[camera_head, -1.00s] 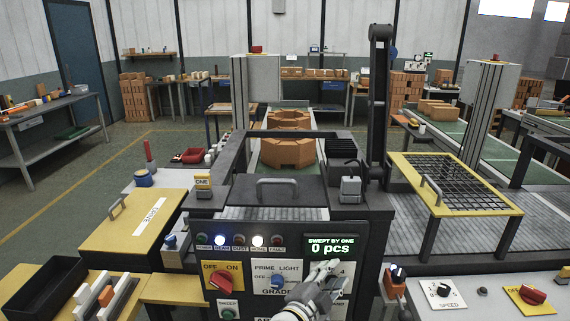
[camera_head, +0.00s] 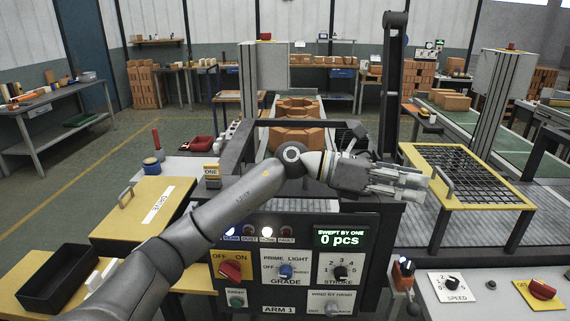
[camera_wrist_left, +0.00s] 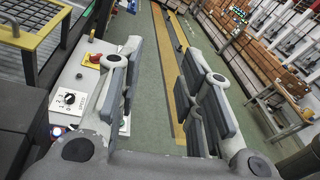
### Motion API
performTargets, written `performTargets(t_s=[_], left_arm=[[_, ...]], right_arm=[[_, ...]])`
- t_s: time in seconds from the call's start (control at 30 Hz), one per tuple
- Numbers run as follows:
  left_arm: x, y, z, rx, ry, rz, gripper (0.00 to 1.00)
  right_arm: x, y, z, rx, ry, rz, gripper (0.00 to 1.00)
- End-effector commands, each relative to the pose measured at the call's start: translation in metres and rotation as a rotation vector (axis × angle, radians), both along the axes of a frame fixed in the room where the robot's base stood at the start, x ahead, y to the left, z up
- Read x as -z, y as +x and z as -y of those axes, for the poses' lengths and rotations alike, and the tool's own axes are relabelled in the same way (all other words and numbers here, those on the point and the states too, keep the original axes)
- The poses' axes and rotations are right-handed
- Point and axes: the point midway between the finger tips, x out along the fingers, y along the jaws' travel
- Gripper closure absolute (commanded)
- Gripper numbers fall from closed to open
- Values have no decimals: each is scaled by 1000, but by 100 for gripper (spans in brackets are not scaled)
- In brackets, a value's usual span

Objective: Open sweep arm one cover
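My left gripper (camera_head: 428,183) reaches across the front of the machine from the left, its fingers pointing right. It is open and empty; in the left wrist view its two fingers (camera_wrist_left: 163,95) stand apart with floor between them. The dark cover (camera_head: 247,169) at the machine's front, beside the yellow ONE label (camera_head: 211,170), is mostly hidden behind my left forearm. Its handle is hidden, and I cannot tell whether the gripper is near enough to touch anything. My right gripper is not in view.
Below the arm is a control panel with the STROKE knob (camera_head: 340,270) and a red switch (camera_head: 231,270). A yellow-framed mesh guard (camera_head: 480,203) stands close right of the fingers. Orange bricks (camera_head: 297,132) lie behind.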

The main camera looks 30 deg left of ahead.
Motion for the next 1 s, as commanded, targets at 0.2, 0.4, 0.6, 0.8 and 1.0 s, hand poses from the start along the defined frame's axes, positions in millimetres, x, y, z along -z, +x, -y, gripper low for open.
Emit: performTargets(t_s=[0.2, 0.4, 0.6, 0.8, 1.0], left_arm=[[-8, 9, -96, 8, 541, 103, 66], [-33, -8, -214, -40, 933, 33, 66], [-55, -38, -287, -78, 1118, -75, 66], [-53, -45, -302, -83, 1156, -111, 66], [-24, -34, -293, -79, 1155, -111, 66]], right_arm=[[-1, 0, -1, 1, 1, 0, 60], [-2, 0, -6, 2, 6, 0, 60], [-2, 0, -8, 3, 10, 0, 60], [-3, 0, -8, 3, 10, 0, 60], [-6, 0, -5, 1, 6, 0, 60]])
